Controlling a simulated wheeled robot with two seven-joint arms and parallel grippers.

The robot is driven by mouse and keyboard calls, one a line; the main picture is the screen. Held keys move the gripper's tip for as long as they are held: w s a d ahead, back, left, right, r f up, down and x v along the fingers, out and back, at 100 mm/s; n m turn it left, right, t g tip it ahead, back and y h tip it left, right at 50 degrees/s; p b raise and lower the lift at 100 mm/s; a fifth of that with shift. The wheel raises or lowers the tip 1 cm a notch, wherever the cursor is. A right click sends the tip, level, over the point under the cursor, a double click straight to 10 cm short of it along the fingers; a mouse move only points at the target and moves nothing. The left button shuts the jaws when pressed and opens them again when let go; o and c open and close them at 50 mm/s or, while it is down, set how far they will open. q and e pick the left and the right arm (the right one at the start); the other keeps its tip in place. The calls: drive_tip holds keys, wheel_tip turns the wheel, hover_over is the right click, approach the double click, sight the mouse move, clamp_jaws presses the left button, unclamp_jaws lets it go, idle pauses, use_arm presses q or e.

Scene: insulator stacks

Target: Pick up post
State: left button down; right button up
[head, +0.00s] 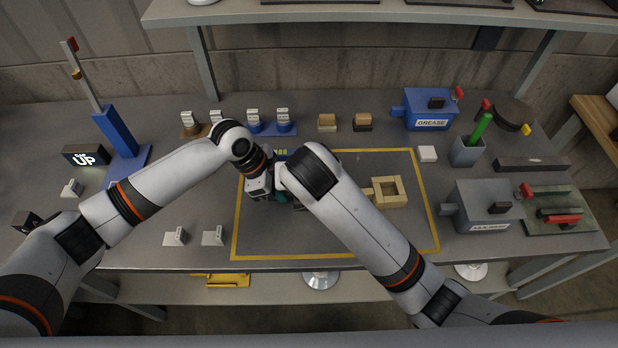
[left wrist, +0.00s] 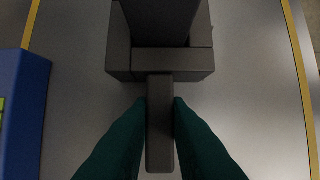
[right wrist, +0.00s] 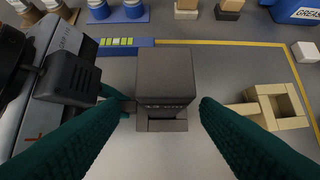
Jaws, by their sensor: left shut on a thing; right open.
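The post, a dark grey upright block, stands in a dark square base and shows in the right wrist view (right wrist: 165,75) and the left wrist view (left wrist: 160,20). The base (left wrist: 172,60) has a short handle (left wrist: 160,130). My left gripper (left wrist: 160,110), in the head view (head: 262,188), is shut on that handle. My right gripper (right wrist: 152,105) is open, with its fingers on either side of the post and apart from it. In the head view my arms largely hide the post and base.
A tan square frame with a handle (head: 388,192) lies to the right on the yellow-outlined mat (head: 330,235). A blue bar with a green-lit strip (right wrist: 124,43) lies behind the post. Blue (head: 430,108) and grey (head: 483,205) boxes stand farther right. The mat's front is clear.

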drive_tip(key=shift+x, duration=2.8)
drive_tip(key=shift+w+d+r, duration=0.15)
drive_tip(key=shift+c, duration=0.5)
drive_tip(key=c, duration=1.1)
drive_tip(key=shift+o, duration=0.2)
wheel_tip(320, 180, up, 10)
drive_tip(key=shift+r, duration=0.1)
use_arm(q)
drive_tip(key=c, duration=1.3)
unclamp_jaws()
